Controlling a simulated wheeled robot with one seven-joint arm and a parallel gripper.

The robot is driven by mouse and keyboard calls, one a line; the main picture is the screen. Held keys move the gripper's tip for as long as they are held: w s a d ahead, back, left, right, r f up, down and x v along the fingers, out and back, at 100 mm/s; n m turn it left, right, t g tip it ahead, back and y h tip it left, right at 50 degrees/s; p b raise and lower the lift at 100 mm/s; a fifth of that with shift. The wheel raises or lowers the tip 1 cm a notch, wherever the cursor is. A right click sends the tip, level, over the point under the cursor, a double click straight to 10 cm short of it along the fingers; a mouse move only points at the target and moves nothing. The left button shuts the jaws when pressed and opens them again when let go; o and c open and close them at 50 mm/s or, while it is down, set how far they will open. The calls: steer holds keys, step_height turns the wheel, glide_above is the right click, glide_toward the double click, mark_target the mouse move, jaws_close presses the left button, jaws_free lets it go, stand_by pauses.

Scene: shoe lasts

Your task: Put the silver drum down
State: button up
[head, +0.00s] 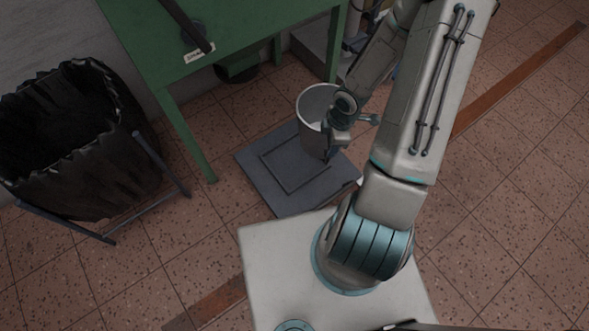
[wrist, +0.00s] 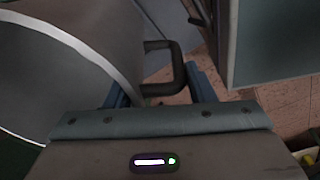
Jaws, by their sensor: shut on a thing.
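The silver drum (head: 312,136) is an open-topped grey metal cylinder. In the head view it appears over the far right part of a dark grey square plate (head: 262,172) on the floor. My gripper (head: 334,140) is at the drum's right side, shut on the drum's handle. In the wrist view the drum (wrist: 60,75) fills the left side, with its pale rim showing. Its dark bracket handle (wrist: 178,72) lies between my fingers (wrist: 160,88). The drum looks roughly upright. Its underside is hidden, so I cannot tell whether it touches the plate.
A green table (head: 250,25) stands behind and left of the plate, one leg close to the plate's left side. A bin with a black bag (head: 90,175) stands at the left. Tiled floor (head: 500,190) is clear at the right. My base is in front.

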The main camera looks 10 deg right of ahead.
steer(key=s+f+n+b, duration=0.5)
steer(key=f+n+b, duration=0.15)
steer(key=f, duration=0.45)
steer(key=w+a+f+b, duration=0.2)
steer(key=w+f+b, duration=0.1)
steer(key=w+f, duration=0.8)
steer(key=shift+a+g+b, duration=0.4)
steer(key=shift+f, duration=0.2)
steer(key=o, duration=1.4)
